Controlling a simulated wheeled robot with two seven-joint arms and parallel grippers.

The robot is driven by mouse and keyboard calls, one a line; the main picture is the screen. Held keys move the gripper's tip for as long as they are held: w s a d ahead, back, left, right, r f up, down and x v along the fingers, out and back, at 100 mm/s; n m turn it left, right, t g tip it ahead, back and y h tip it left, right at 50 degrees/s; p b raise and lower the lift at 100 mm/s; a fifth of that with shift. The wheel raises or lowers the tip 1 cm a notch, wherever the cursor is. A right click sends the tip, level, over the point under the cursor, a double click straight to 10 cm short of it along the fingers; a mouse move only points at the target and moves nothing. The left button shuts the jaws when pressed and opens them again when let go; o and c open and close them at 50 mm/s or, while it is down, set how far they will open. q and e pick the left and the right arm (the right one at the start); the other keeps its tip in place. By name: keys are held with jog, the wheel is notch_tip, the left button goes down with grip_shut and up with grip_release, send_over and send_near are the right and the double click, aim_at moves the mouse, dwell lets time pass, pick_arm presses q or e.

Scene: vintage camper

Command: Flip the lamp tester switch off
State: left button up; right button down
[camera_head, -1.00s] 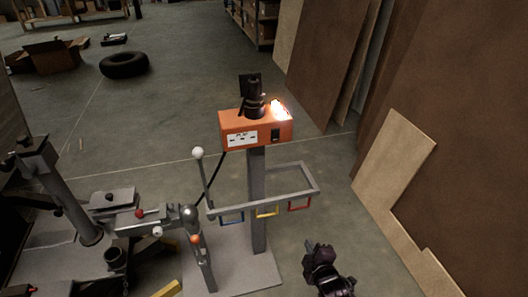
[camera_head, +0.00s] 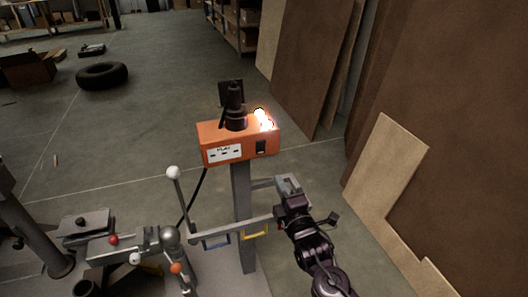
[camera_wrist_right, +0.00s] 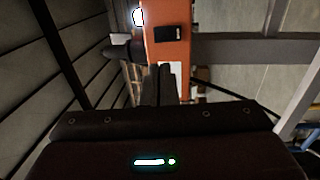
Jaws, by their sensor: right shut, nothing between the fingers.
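The lamp tester is an orange box (camera_head: 230,137) on a grey post, with a lit bulb (camera_head: 263,118) on top. Its black switch (camera_head: 261,147) is on the front face, right of a white socket panel (camera_head: 224,153). In the right wrist view the orange box (camera_wrist_right: 160,60) is ahead, with the dark switch (camera_wrist_right: 168,33) and the glowing bulb (camera_wrist_right: 139,17). My right gripper (camera_head: 288,184) is shut and empty, below and right of the switch and apart from it in the head view. Its fingers (camera_wrist_right: 158,77) also show in the wrist view. My left gripper is not in view.
A grey tray frame (camera_head: 215,233) with coloured handles hangs on the post below the box, close to my right arm. A white-knobbed lever (camera_head: 173,173) stands to the left. Brown boards (camera_head: 312,65) lean on the right. Open floor lies behind.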

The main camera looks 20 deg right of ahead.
aim_at(261, 144)
jog(key=w, duration=0.4)
jog(key=w+r, duration=0.1)
jog(key=w, duration=0.7)
jog(key=shift+a+r, duration=0.25)
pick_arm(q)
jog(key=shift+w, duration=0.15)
pick_arm(e)
jog(key=shift+w, duration=0.5)
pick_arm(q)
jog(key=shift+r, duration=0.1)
pick_arm(e)
jog(key=shift+r, duration=0.15)
jog(key=shift+w+r+p, duration=0.15)
jog(key=shift+p, duration=0.45)
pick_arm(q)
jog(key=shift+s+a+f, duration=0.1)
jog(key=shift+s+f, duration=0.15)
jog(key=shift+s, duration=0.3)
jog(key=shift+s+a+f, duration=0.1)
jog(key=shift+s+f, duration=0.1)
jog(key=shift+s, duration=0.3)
pick_arm(e)
jog(key=shift+f, duration=0.2)
